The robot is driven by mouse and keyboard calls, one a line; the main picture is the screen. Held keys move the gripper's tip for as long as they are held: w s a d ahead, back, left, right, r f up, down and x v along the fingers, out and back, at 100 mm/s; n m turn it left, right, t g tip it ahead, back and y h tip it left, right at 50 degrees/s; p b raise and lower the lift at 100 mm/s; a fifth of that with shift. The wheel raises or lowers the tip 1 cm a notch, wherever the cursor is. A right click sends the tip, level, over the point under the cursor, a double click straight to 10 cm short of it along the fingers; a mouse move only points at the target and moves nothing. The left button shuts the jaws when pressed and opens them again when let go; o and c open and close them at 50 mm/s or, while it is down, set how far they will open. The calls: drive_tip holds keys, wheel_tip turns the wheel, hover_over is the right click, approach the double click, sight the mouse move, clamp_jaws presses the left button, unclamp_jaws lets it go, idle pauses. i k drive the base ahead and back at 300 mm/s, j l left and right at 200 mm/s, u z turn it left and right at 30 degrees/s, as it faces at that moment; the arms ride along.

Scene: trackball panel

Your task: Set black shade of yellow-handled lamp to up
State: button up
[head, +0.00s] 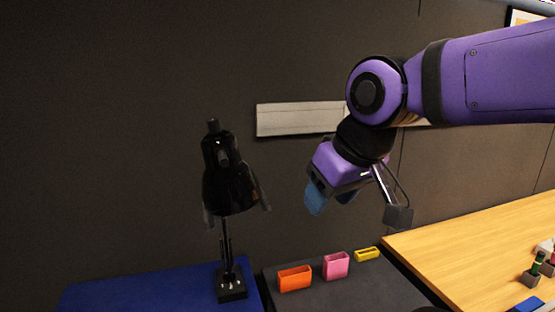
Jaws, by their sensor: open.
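A black lamp stands at the left, with its glossy black shade (230,188) hanging over a thin stem and a small dark base (231,285). The shade's wide end faces down, slightly tilted. Greyish pieces stick out at both sides of its lower rim; I cannot make out a yellow handle. My gripper (331,199) is open and empty, with blue fingertips pointing down. It hangs in the air to the right of the shade, at about the same picture height and apart from it.
The lamp base rests on a blue surface (150,291). To its right, a dark grey surface holds an orange holder (294,279), a pink holder (336,265) and a yellow holder (367,254). A wooden table (475,245) with small items is at the right. A dark wall stands behind.

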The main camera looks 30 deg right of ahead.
sight(230, 186)
drive_tip(key=k+j, duration=0.15)
drive_tip(key=j, duration=0.25)
drive_tip(key=k+j, duration=0.1)
drive_tip(key=j, duration=0.3)
drive_tip(key=k+j, duration=0.15)
drive_tip(key=j, duration=0.2)
